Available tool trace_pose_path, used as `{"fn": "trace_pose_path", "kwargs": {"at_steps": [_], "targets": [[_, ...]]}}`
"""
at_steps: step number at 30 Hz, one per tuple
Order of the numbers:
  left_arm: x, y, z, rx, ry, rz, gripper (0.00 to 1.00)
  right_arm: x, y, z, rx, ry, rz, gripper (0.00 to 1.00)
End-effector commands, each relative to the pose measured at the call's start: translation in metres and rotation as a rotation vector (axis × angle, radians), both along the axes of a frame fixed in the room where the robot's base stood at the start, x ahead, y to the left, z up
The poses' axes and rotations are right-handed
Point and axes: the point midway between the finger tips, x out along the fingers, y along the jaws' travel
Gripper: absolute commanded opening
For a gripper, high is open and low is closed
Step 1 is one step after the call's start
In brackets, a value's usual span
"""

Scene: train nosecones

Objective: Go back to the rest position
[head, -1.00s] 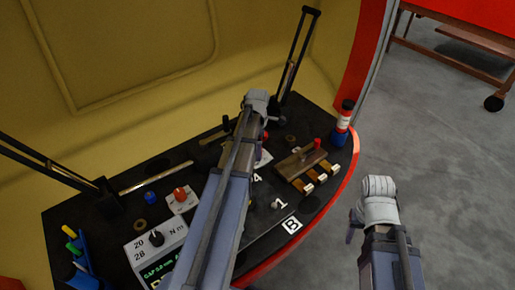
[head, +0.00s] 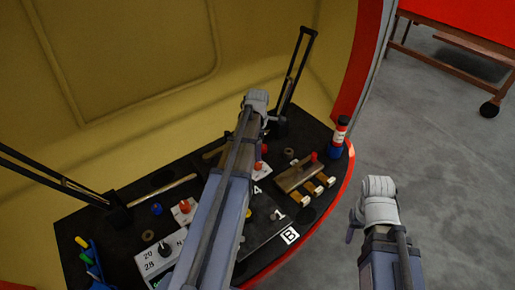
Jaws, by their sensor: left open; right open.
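My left gripper (head: 262,112) is over the far part of the dark console (head: 160,182), with its arm crossing above the console from the bottom. Its jaws are mostly hidden behind its own wrist; it is open, and I see nothing held. My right gripper (head: 354,226) is over the grey floor, to the right of the console's red rim. It is open, its jaws partly hidden by its wrist, and nothing shows in it.
The console carries a wooden block with pegs (head: 300,175), a red knob (head: 184,207), a red-and-blue bottle (head: 339,132) and tall black levers (head: 297,70). A blue rack with pens (head: 92,262) is at left. A wheeled cart (head: 455,38) stands back right; floor between is clear.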

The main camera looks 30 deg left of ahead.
Motion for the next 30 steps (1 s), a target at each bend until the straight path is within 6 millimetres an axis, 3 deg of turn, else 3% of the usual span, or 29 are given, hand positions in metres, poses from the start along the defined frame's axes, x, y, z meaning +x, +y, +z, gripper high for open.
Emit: {"fn": "trace_pose_path", "kwargs": {"at_steps": [8, 11, 14, 20, 24, 30], "targets": [[0.0, -0.001, 0.0, 0.0, 0.0, -0.003, 0.77, 0.0, 0.0, 0.0, 0.0, 0.0, 0.0, 0.5], [-0.003, -0.014, 0.004, 0.002, 0.003, -0.072, 0.77, 0.0, 0.0, 0.004, 0.0, 0.0, 0.0, 0.5], [-0.011, -0.048, 0.014, 0.006, 0.01, -0.274, 0.77, 0.0, 0.0, 0.014, 0.0, 0.0, 0.0, 0.5], [-0.045, -0.147, 0.04, 0.02, 0.038, -0.941, 0.77, 0.0, 0.0, 0.04, 0.0, 0.0, 0.0, 0.5], [-0.079, -0.206, 0.057, 0.023, 0.065, -1.427, 0.77, 0.0, 0.0, 0.057, 0.0, 0.0, 0.0, 0.5], [-0.128, -0.268, 0.077, 0.023, 0.105, -2.046, 0.77, 0.0, 0.0, 0.076, 0.0, 0.0, 0.0, 0.5]]}}
